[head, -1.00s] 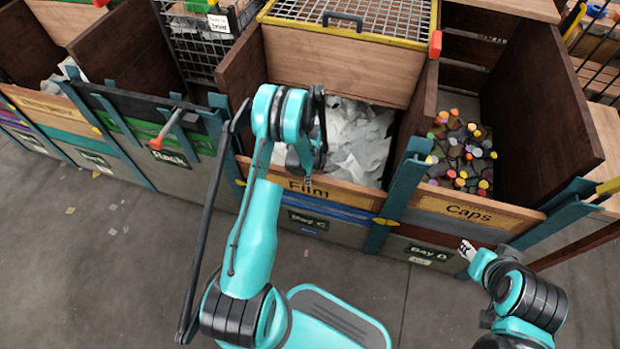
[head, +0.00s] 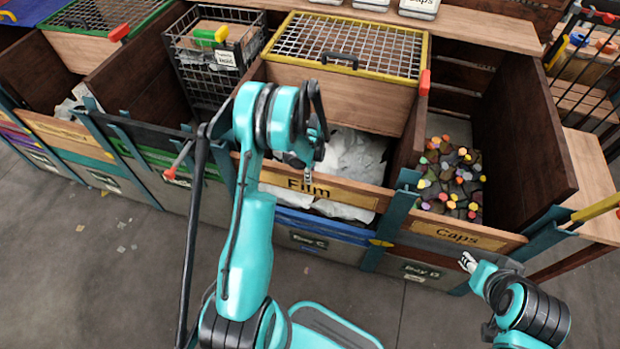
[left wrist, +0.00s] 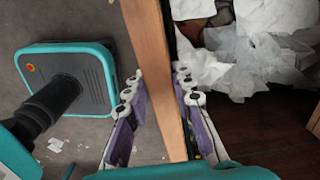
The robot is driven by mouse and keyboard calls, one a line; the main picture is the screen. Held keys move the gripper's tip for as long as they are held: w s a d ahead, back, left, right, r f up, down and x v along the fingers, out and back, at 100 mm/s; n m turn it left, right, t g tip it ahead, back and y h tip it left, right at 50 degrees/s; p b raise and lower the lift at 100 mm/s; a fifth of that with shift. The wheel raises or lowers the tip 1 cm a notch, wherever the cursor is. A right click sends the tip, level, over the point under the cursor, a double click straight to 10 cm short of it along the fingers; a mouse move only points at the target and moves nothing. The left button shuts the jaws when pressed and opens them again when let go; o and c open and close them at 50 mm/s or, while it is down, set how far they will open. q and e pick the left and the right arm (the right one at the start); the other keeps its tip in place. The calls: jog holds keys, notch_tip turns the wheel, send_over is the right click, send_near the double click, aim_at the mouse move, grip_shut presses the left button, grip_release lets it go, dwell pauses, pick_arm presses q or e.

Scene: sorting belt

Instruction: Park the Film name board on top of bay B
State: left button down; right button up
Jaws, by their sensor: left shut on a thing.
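The Film name board (head: 345,196) is a wooden plank with a yellow label. It is lifted at the front of the third bay, with white film showing below it. My left gripper (head: 308,176) is shut on the board's top edge; in the left wrist view the fingers (left wrist: 162,105) stand on both sides of the plank (left wrist: 152,50). A Bay C plate (head: 309,241) is on the panel below. The bay to its left holds a black crate (head: 215,75); no Bay B plate is readable. My right gripper (head: 468,262) is at the lower right, its fingers too small to judge.
A mesh-topped yellow frame (head: 345,45) stands over the film bay. The Caps bay with its Caps board (head: 458,235) is to the right. A red-tipped lever (head: 178,165) sticks out left of my left arm. The floor in front (head: 90,260) is mostly clear.

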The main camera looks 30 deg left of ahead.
pick_arm(q)
notch_tip(320, 180, up, 25)
jog(key=p, duration=1.3)
jog(key=shift+f, duration=0.1)
